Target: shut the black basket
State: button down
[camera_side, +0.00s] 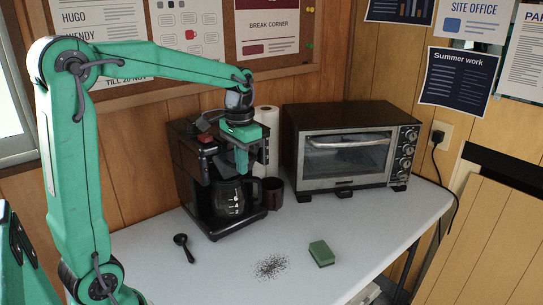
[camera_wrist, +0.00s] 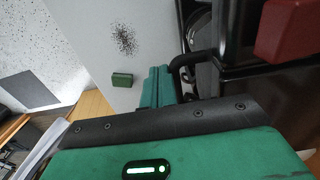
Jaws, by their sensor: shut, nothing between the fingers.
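The black coffee maker (camera_side: 190,172) stands on the table with a glass carafe (camera_side: 228,199) in it. The black basket (camera_side: 224,172) appears as a dark part above the carafe, partly hidden behind my gripper; I cannot tell how far out it stands. My gripper (camera_side: 241,172) points down in front of the coffee maker, its green fingers together and empty. In the wrist view my fingers (camera_wrist: 157,86) are beside a black curved handle (camera_wrist: 184,64); I cannot tell whether they touch it. The coffee maker's dark body (camera_wrist: 250,82) fills the right side there.
A dark mug (camera_side: 273,193) and a paper towel roll (camera_side: 267,125) stand close right of the coffee maker. A toaster oven (camera_side: 345,155) is farther right. A black scoop (camera_side: 184,247), dark grounds (camera_side: 271,266) and a green sponge (camera_side: 321,253) lie on the table's open front area.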

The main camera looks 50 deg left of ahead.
jog(key=shift+d, duration=0.25)
jog(key=shift+d, duration=0.5)
jog(key=shift+r, duration=0.15)
notch_tip(320, 180, up, 8)
dwell(1.1)
